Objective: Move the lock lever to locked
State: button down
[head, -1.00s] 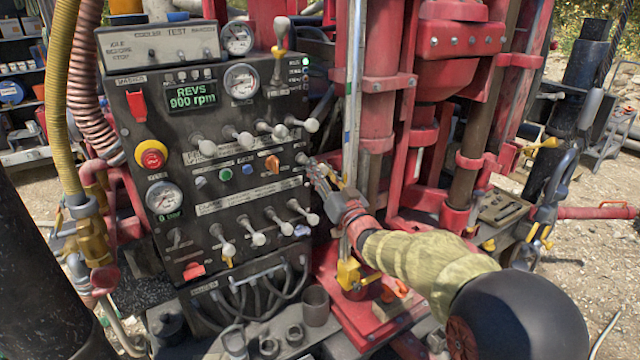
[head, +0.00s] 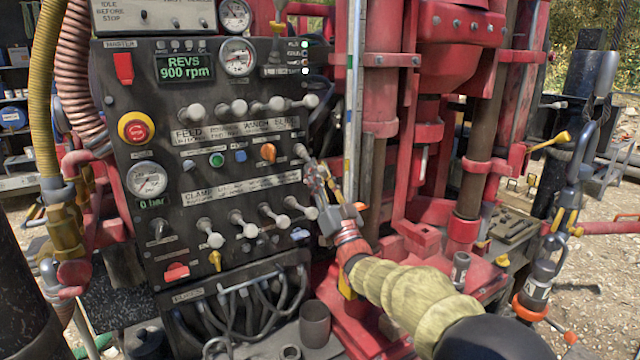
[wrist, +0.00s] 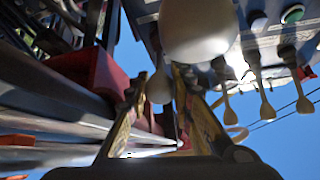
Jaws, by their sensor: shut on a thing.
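My gripper (head: 311,170) is at the right edge of the black control panel (head: 128,210), between the upper and lower lever rows. A short lever with a pale round knob (head: 300,151) stands there at the fingertips. I take it as the lock lever; its label is too small to read. In the wrist view, its knob (wrist: 160,87) shows between the two fingers of my gripper (wrist: 158,95), which is shut on the lever. The fingers partly hide the shaft.
A large pale knob (wrist: 198,30) is close to the wrist camera. Lower-row levers (head: 282,221) and upper-row levers (head: 276,103) are near. An orange selector (head: 268,152) is left of the gripper. Red mast parts (head: 378,100) crowd the right.

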jog(key=shift+w+a+f+b, duration=0.1)
jog(key=shift+w+f+b, duration=0.1)
jog(key=shift+f+b, duration=0.65)
jog(key=c, duration=1.8)
grip_release()
jog(key=shift+r, duration=0.1)
jog(key=shift+s, duration=0.1)
jog(key=v, duration=1.2)
jog(key=shift+r, duration=0.1)
